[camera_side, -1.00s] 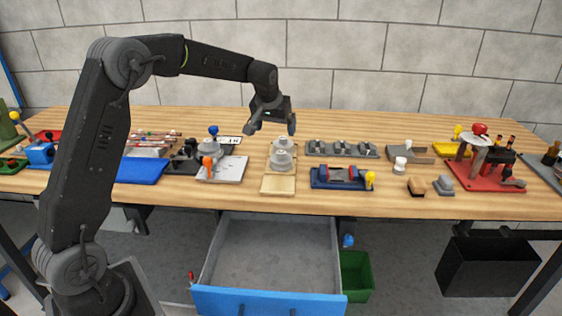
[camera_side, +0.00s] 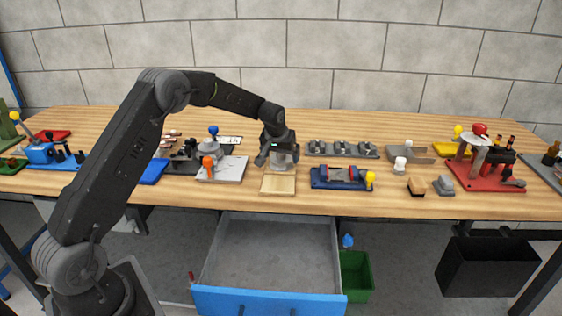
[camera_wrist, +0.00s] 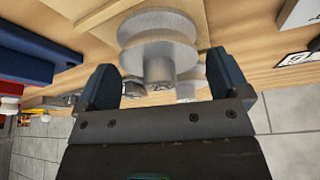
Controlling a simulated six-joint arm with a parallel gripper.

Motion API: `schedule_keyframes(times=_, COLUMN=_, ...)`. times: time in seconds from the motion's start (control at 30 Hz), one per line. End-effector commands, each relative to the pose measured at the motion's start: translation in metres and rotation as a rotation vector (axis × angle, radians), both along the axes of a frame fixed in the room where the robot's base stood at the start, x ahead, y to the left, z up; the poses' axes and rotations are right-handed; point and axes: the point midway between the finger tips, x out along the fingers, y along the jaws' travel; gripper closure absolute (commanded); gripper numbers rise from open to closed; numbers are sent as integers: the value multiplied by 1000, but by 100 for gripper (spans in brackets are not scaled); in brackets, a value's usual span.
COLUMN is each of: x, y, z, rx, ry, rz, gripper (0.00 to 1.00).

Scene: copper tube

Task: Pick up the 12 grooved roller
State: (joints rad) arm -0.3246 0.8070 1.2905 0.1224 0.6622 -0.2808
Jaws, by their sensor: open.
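A grey grooved roller (camera_wrist: 158,45) with two wide round flanges and a narrower hub shows in the wrist view, between and just ahead of the fingers. In the side view it (camera_side: 282,162) is mostly covered by my gripper (camera_side: 278,158), at the back of a light wooden board (camera_side: 278,185). My gripper also shows in the wrist view (camera_wrist: 163,78), with its two fingers open and spread either side of the roller. A gap shows beside each finger. No number can be read on the roller. Another grey part (camera_wrist: 190,86) is partly hidden behind it.
A blue fixture with red parts (camera_side: 341,177) stands close on the right, with a grey rack (camera_side: 342,149) behind it. A white plate (camera_side: 230,168) holding an orange-knobbed part lies on the left. An open drawer (camera_side: 268,255) is below the bench's front edge.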

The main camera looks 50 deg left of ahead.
Motion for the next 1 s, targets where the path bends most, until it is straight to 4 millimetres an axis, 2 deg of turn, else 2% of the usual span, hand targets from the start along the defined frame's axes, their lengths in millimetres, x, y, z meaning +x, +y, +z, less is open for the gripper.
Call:
schedule_keyframes(times=0.1, x=3, y=2, z=-8, rx=0, ry=-1, rz=0, gripper=6)
schedule_keyframes(times=0.33, x=3, y=2, z=-8, rx=0, ry=-1, rz=0, gripper=6)
schedule_keyframes(times=0.9, x=3, y=1, z=-8, rx=0, ry=-1, rz=0, gripper=60)
schedule_keyframes(times=1.0, x=4, y=2, z=-7, rx=0, ry=-4, rz=-1, gripper=67)
